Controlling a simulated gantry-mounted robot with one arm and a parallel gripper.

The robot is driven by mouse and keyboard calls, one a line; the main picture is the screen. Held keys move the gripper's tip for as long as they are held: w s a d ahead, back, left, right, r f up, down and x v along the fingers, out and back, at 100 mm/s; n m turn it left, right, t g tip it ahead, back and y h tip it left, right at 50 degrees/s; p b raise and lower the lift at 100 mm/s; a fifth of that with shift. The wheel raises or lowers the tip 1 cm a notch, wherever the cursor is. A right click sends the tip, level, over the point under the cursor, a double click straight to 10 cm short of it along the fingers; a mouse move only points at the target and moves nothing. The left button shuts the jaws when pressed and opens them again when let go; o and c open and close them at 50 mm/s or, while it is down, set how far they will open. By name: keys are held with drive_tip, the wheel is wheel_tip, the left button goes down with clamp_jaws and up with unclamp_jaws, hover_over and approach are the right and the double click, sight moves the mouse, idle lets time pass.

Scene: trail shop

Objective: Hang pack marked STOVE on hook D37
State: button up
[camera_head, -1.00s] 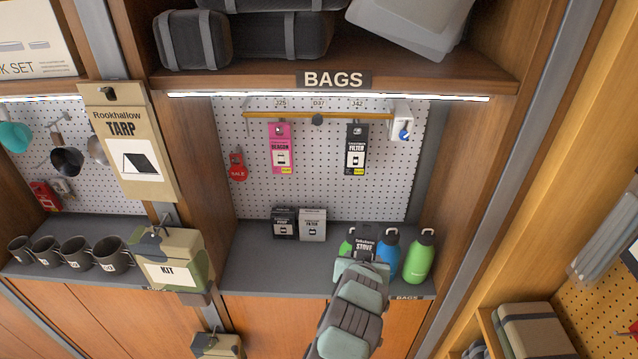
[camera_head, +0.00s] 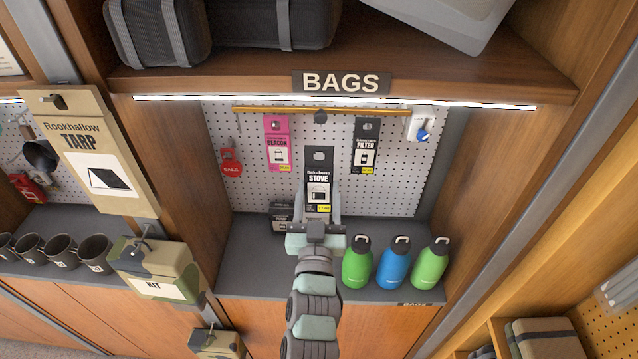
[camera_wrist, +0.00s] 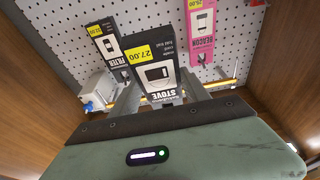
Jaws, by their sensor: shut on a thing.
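The black and white pack marked STOVE (camera_head: 318,182) is held upright in my gripper (camera_head: 319,212), which is shut on its lower part. The pack's top hang hole faces the pegboard, below the rail. In the wrist view the STOVE pack (camera_wrist: 155,68) shows between the fingers (camera_wrist: 160,92), with a yellow price label. The middle hook (camera_head: 320,115) is a dark round end on the rail, above the pack and apart from it. Its D37 label is hidden in the current head view.
A pink BEACON pack (camera_head: 278,145) hangs left of the middle hook and a black FILTER pack (camera_head: 366,147) hangs right. A white device with a blue knob (camera_head: 421,126) sits at the rail's right end. Several bottles (camera_head: 391,264) stand on the shelf at right. The BAGS shelf (camera_head: 340,84) overhangs.

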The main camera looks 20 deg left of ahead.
drive_tip(key=x, duration=0.3)
drive_tip(key=f+x, duration=0.1)
drive_tip(key=x, duration=0.2)
drive_tip(key=shift+w+f, duration=0.2)
drive_tip(key=shift+w, duration=0.05)
idle(0.3)
drive_tip(key=shift+w+a+b, duration=0.2)
drive_tip(key=shift+w+b, duration=0.2)
drive_tip(key=shift+w, duration=0.05)
idle(0.4)
drive_tip(key=shift+w, duration=0.15)
idle(0.4)
drive_tip(key=shift+f+b+x, duration=0.2)
drive_tip(key=shift+b+x, duration=0.15)
drive_tip(key=shift+x, duration=0.45)
drive_tip(key=shift+f+b+x, duration=0.15)
drive_tip(key=shift+b+x, duration=0.2)
drive_tip(key=shift+x, duration=0.45)
drive_tip(key=shift+w+a+f, duration=0.1)
drive_tip(key=shift+w+a, duration=0.05)
drive_tip(key=shift+w, duration=0.1)
drive_tip(key=shift+w+a+f+b, duration=0.1)
drive_tip(key=shift+w+a+b, duration=0.05)
drive_tip(key=shift+w+b, duration=0.3)
drive_tip(key=shift+f+b, duration=0.4)
